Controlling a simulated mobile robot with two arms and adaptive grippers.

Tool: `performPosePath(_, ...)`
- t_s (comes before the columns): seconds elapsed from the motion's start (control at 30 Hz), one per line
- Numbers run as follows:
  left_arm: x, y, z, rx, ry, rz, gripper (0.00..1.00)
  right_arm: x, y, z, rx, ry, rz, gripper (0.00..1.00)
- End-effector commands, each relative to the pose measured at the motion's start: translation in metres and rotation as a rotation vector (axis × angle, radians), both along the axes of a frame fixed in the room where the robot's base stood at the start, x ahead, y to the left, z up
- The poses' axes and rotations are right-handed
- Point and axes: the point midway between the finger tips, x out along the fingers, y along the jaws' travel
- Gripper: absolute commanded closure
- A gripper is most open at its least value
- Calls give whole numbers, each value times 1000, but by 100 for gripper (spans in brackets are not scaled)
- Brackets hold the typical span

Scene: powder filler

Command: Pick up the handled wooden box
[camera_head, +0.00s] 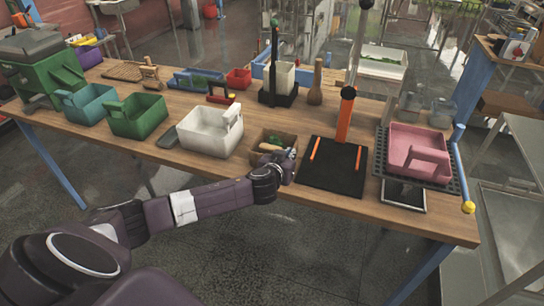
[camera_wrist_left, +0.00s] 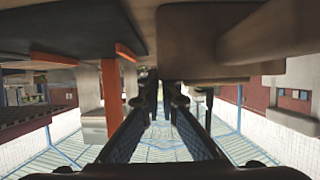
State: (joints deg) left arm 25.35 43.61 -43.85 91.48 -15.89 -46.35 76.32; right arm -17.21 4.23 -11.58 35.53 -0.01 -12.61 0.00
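The handled wooden box (camera_head: 258,139) is a small brown open box on the bench, right of a white handled box. Green and pale items show inside it. My left gripper (camera_head: 287,158) is at its front right side, low over the bench, and hides part of it; the handle is not clear. In the left wrist view the picture is upside down, and a brown surface (camera_wrist_left: 210,35), probably this box, hangs close to the fingers. My left gripper (camera_wrist_left: 165,92) has its two fingers apart there, with a gap between them. I cannot tell whether they touch the box. My right gripper is not in view.
A white handled box (camera_head: 209,133) stands left of the wooden box. A black mat with an orange post (camera_head: 345,120) is at its right. A pink box (camera_head: 417,153) sits farther right. Green (camera_head: 138,117) and teal (camera_head: 88,105) boxes stand left. Bare bench lies in front.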

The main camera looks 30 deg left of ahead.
Motion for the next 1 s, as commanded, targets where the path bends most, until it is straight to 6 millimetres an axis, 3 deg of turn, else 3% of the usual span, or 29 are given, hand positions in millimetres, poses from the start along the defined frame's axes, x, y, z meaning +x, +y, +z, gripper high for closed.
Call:
performPosePath(0.37,1,1,2,2,-3,1,100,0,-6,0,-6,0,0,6)
performPosePath(0.57,1,1,13,1,-6,1,100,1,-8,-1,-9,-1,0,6)
performPosePath(0.77,1,1,47,1,-8,0,100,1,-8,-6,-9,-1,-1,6)
performPosePath(1.0,1,0,116,0,-12,-2,100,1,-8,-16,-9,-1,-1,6)
